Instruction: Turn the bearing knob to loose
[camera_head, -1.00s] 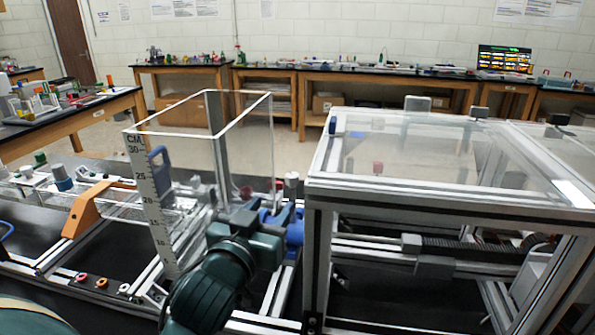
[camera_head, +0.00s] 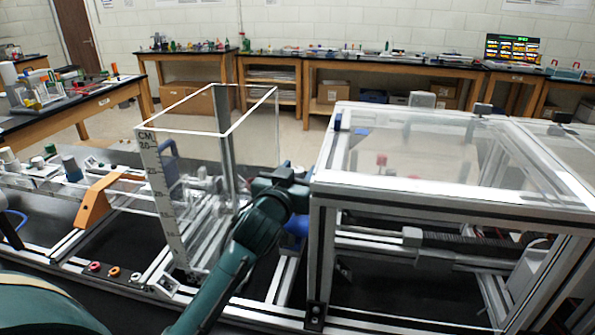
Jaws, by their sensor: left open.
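My left gripper (camera_head: 288,176) is at the end of the green arm, beside the left post of the clear-topped extrusion frame (camera_head: 318,262). It is open; its fingertips are small and dark here, and I see nothing held. A blue part (camera_head: 297,228) shows just below it, partly behind the arm. I cannot tell whether this is the bearing knob or which way any knob is turned. A small red knob (camera_head: 381,160) shows through the clear panel. My right gripper is not in view.
A clear box with a centimetre scale (camera_head: 168,205) stands left of my arm. An orange bracket (camera_head: 94,203) and small coloured rings (camera_head: 113,271) lie farther left. A dark ribbed rail (camera_head: 460,242) runs inside the frame. Benches stand behind.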

